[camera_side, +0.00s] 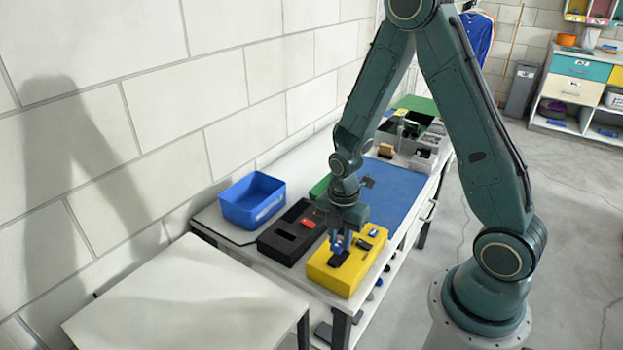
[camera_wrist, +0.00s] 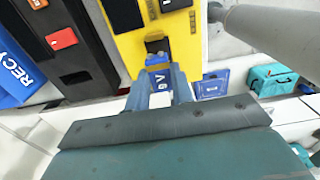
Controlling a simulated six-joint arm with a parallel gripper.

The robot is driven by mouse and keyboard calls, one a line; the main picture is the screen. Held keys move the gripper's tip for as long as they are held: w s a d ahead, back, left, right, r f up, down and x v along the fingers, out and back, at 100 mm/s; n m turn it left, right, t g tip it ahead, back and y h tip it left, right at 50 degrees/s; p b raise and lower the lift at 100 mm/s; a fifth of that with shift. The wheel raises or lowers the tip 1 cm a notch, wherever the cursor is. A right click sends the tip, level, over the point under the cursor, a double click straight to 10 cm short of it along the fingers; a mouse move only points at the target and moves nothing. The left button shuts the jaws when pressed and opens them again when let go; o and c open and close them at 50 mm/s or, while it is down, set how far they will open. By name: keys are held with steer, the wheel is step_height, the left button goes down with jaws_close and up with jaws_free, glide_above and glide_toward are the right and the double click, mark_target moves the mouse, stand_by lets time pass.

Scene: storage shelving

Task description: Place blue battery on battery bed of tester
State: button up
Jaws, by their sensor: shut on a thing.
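My gripper (camera_side: 340,243) points down over the yellow tester (camera_side: 363,273). In the wrist view, its two blue fingers (camera_wrist: 160,88) are shut on a blue battery (camera_wrist: 160,79) with a white "V" marking. The yellow tester also shows in the wrist view (camera_wrist: 184,45), just beyond the fingertips. Its top has dark parts, one a small dark recess (camera_wrist: 155,46) just ahead of the battery. In the side view the fingers largely hide the battery. I cannot tell whether the battery touches the tester.
A black box (camera_side: 282,238) with a red piece (camera_side: 308,223) stands left of the tester. A blue bin (camera_side: 251,201) is behind it. A blue mat (camera_side: 385,189) and grey trays (camera_side: 424,160) lie farther along the bench. A white table (camera_side: 185,300) stands in front, its top clear.

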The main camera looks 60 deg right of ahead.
mark_target(340, 242)
steer(key=shift+f, duration=1.75)
steer(key=shift+f, duration=0.15)
steer(key=o, duration=1)
steer(key=shift+r, duration=6.15)
steer(key=shift+r, duration=0.15)
